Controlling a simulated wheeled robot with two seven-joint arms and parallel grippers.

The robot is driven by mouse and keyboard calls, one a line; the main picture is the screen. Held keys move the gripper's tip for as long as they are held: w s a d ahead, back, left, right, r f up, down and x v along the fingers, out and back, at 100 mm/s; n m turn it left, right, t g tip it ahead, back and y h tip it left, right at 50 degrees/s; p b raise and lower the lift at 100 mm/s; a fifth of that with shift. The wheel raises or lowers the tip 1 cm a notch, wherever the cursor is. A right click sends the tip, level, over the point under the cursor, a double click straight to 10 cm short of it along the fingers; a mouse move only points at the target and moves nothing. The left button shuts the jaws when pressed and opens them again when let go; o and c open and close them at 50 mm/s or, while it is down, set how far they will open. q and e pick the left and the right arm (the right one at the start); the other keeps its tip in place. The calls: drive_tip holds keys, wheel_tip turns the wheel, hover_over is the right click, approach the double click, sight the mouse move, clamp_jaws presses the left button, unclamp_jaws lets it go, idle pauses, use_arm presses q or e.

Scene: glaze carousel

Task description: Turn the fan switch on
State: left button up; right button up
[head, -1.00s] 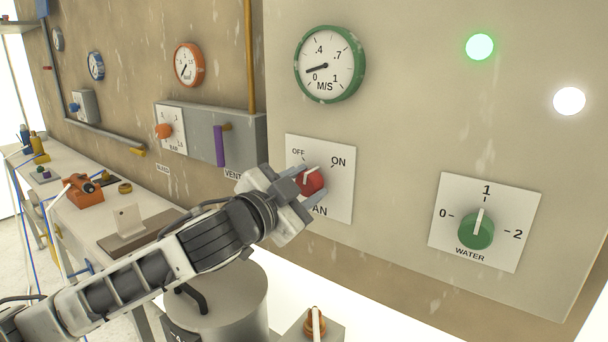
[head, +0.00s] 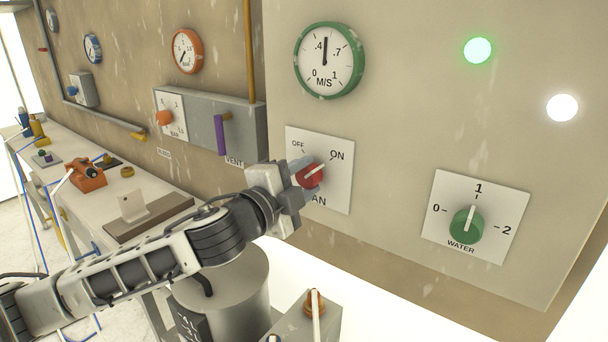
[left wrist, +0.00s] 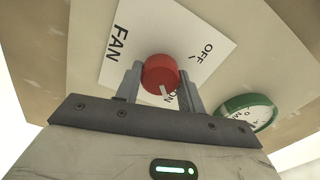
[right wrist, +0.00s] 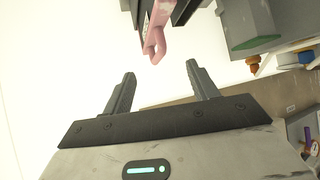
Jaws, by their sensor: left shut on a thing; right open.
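The red fan knob (head: 309,175) sits on a white plate (head: 338,190) marked OFF and ON. Its white pointer line is aimed up and right at ON. My left gripper (head: 305,178) is shut on the knob, coming from the left. In the left wrist view the red knob (left wrist: 160,74) is between both fingers, with its white line toward ON. The green-rimmed M/S gauge (head: 329,61) above has its needle pointing about straight up, near .4. My right gripper (right wrist: 160,92) is open and empty in the right wrist view, away from the fan knob.
A green WATER knob (head: 466,226) is at the right, pointing near 1. A green lamp (head: 478,50) and a white lamp (head: 562,108) are lit. A purple VENT lever (head: 220,135) is left of the fan plate. A pink hooked thing (right wrist: 155,35) is above the right gripper.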

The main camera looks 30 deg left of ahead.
idle(0.4)
use_arm(q)
drive_tip(key=o, duration=1)
drive_tip(key=shift+c, duration=0.2)
